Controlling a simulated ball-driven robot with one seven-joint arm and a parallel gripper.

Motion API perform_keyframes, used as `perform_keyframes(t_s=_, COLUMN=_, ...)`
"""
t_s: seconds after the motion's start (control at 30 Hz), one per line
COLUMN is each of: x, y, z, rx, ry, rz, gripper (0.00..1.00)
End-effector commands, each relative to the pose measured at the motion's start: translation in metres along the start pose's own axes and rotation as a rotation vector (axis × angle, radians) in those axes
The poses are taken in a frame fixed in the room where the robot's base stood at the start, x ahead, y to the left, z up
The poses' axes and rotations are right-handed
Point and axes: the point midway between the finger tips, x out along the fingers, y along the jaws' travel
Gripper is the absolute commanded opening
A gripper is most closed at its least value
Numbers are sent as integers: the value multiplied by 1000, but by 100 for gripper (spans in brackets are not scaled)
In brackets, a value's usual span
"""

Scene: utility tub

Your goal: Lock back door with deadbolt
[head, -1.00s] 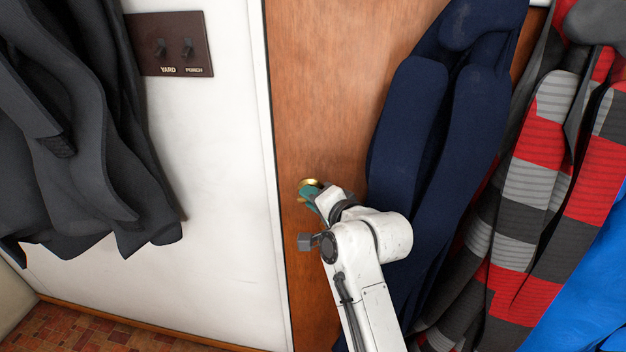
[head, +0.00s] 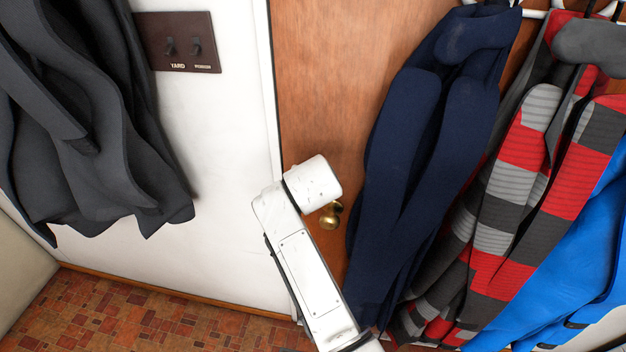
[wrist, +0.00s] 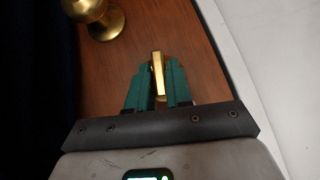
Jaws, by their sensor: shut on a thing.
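The brown wooden back door (head: 325,90) stands beside a white wall, its edge upright. A brass door knob (head: 330,216) shows just right of my white arm in the head view, and it is at the top left of the wrist view (wrist: 98,18). My gripper (wrist: 158,68) has two green fingers. They are closed on the sides of a narrow brass deadbolt turn (wrist: 159,82), which stands lengthwise between them in the wrist view. In the head view my arm hides the gripper and the deadbolt. The bolt itself is not visible.
A navy coat (head: 420,150) hangs over the door's right side, close to my arm. A red and grey patterned coat (head: 500,200) and a blue one (head: 570,260) hang farther right. Dark grey coats (head: 80,120) and a switch plate (head: 178,42) are on the left wall (head: 225,180).

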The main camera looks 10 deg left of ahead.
Motion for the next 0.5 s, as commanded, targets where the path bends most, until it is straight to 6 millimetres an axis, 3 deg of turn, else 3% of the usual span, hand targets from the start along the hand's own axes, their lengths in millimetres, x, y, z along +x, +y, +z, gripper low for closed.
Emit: perform_keyframes(t_s=0.5, x=1, y=-2, z=1, rx=-157, ry=-1, rz=156, gripper=0)
